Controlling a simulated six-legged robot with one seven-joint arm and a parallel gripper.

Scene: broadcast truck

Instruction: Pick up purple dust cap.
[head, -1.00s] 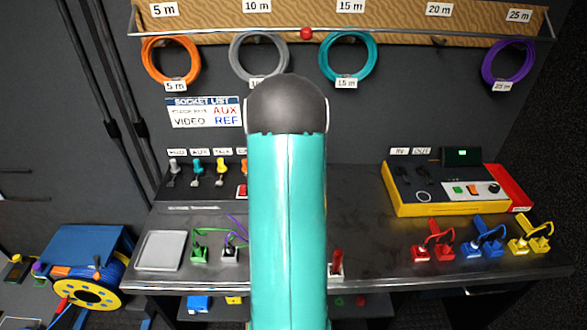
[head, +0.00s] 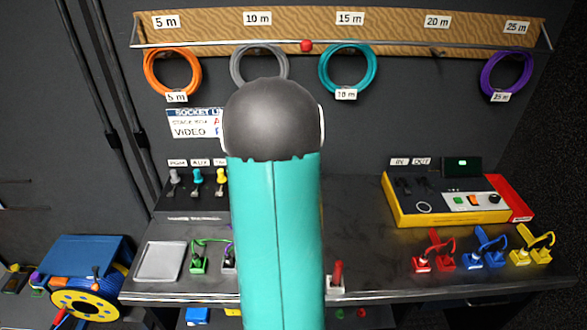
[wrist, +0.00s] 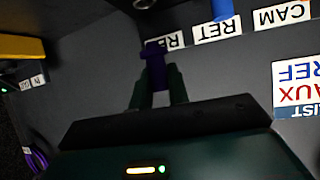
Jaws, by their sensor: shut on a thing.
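The purple dust cap (wrist: 156,54) shows in the wrist view, upright in that picture, between the two dark fingers of my gripper (wrist: 157,80). My gripper is shut on it. Its upper end lies in front of a white label (wrist: 172,40), and I cannot tell whether the cap still touches anything behind it. In the head view my teal arm hides the gripper and the cap.
In the wrist view a blue piece (wrist: 222,9) stands by the RET label (wrist: 218,30). In the head view a grey tray (head: 160,262), a green connector (head: 198,263) and a red-handled piece (head: 337,275) stand on the bench. A yellow-edged box (head: 445,203) stands at right.

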